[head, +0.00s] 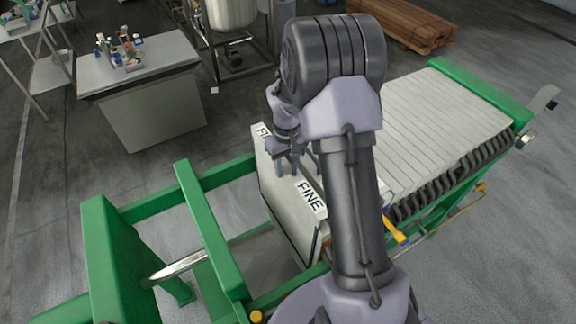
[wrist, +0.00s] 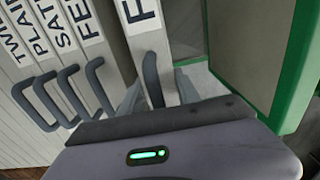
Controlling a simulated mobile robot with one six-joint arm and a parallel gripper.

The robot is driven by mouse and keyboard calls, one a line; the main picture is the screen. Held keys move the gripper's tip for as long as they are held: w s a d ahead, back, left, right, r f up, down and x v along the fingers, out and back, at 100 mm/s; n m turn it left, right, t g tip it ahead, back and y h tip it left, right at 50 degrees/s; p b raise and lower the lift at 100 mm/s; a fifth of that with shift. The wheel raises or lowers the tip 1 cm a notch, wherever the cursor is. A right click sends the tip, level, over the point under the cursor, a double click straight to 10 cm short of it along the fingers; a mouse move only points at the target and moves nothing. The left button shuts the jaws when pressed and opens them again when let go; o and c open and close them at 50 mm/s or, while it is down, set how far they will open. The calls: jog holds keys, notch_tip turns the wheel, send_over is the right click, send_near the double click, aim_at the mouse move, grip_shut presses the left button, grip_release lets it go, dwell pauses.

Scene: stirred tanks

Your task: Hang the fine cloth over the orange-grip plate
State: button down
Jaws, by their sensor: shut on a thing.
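The fine cloth (head: 310,195) is a pale sheet with a white top strip reading "FINE", hanging upright in the press gap left of the plate stack. In the wrist view its strip (wrist: 136,12) is cut off after "F". My gripper (head: 293,168) is at the top of the cloth. In the wrist view my gripper (wrist: 158,92) is shut on a dark loop handle below that strip. An orange grip (head: 396,236) sticks out just right of my arm; its plate is largely hidden by the arm. I cannot tell whether the cloth hangs over a plate.
The plate stack (head: 440,125) fills the right of the green press frame (head: 205,225). Labelled panels (wrist: 62,38) with dark handles stand left of my gripper in the wrist view. A table (head: 140,75) with small bottles stands at the back left.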

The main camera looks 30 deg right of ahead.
jog(key=shift+a+f+b, duration=0.1)
jog(key=shift+f+b, duration=1.35)
jog(key=shift+f, duration=0.7)
jog(key=c, duration=0.8)
grip_release()
notch_tip(320, 180, up, 18)
jog(key=p, duration=0.3)
jog(key=shift+f, duration=0.25)
jog(key=s+a+f+m+t+b, duration=0.1)
jog(key=s+a+f+t+b, duration=0.1)
jog(key=s+a+b, duration=0.3)
jog(key=s+a+f+m+t+y+b, duration=0.1)
jog(key=s+a+b, duration=0.4)
jog(key=s, duration=0.6)
jog(key=s+a+f+m+t+y+b, duration=0.1)
jog(key=s+a+f+m+t+b, duration=0.1)
jog(key=s+a+b, duration=0.3)
jog(key=s+b, duration=0.2)
jog(key=s, duration=0.1)
jog(key=shift+a+f+m+t, duration=0.35)
jog(key=shift+m+t, duration=0.05)
